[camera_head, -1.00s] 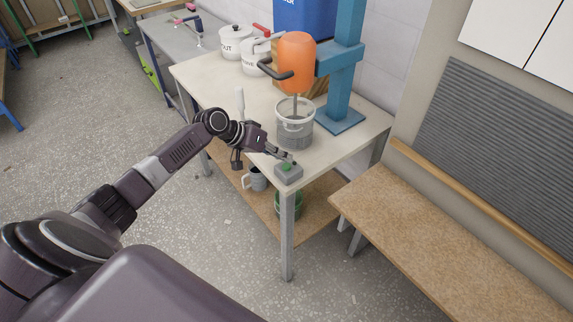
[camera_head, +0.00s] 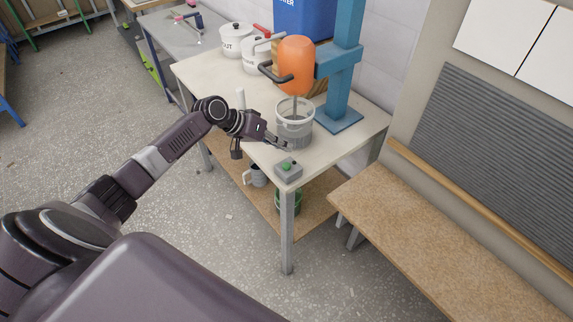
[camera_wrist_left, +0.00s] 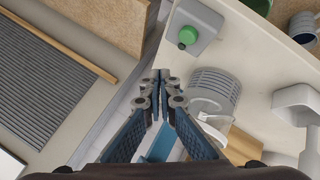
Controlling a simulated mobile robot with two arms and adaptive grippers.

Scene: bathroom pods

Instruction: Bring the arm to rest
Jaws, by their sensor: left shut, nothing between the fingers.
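My left arm (camera_head: 165,150) reaches in from the left over the near edge of the white table. Its gripper (camera_head: 284,146) is shut and empty, with its fingertips just behind and above a grey box with a green button (camera_head: 288,171) at the table's corner. In the left wrist view the closed fingertips (camera_wrist_left: 161,78) meet, and the box with its button (camera_wrist_left: 190,36) is apart from them, up and to the right. My right gripper does not show.
A grey bucket (camera_head: 294,128) stands under an orange mixer (camera_head: 296,66) on a blue stand (camera_head: 341,85), close to the gripper. White pots (camera_head: 236,41) stand at the back of the table (camera_head: 205,73). A brown bench (camera_head: 440,235) is at the right.

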